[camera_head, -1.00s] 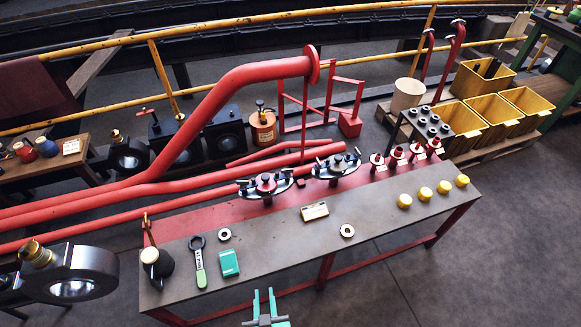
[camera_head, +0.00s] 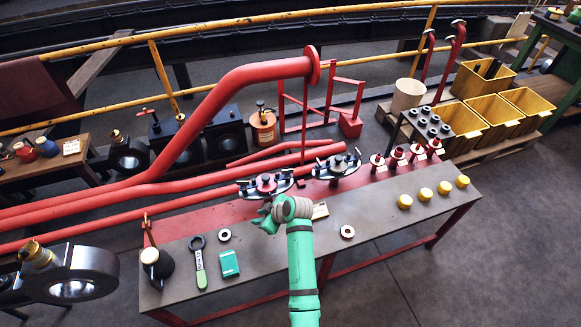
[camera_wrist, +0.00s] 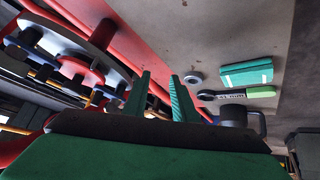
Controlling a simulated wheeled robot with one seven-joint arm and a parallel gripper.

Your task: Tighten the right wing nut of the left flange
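The left flange (camera_head: 265,184) is a dark oval plate with a red centre, at the back of the bench. Its right wing nut (camera_head: 286,177) is a small dark piece at the plate's right end. In the wrist view the flange (camera_wrist: 85,75) fills the upper left, with several dark studs or nuts; I cannot tell which is the right wing nut. My gripper (camera_head: 266,222) is just in front of the flange and apart from it. In the wrist view my gripper (camera_wrist: 160,95) has its two green fingers apart, with nothing visible between them.
The right flange (camera_head: 336,166) is beside the left one. A green-handled wrench (camera_head: 200,268), teal box (camera_head: 229,263), dark kettle-like pot (camera_head: 156,264) and washers (camera_head: 347,231) lie on the bench (camera_head: 375,215). Red pipes (camera_head: 150,190) run behind. Yellow caps (camera_head: 425,194) stand at right.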

